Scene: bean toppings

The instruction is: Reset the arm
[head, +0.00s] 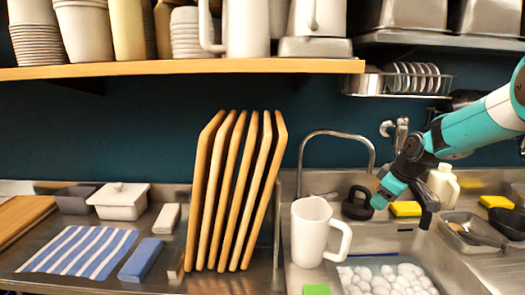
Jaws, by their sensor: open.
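My gripper (403,208) is at the right of the head view, at the end of my white and teal arm.
Upright wooden boards (235,190) stand on the steel counter. The sink (450,270) holds white round lumps (388,280). A curved faucet (337,134) rises behind the mug. A loaded wooden shelf (180,68) spans above. A striped cloth (80,250) lies at left.

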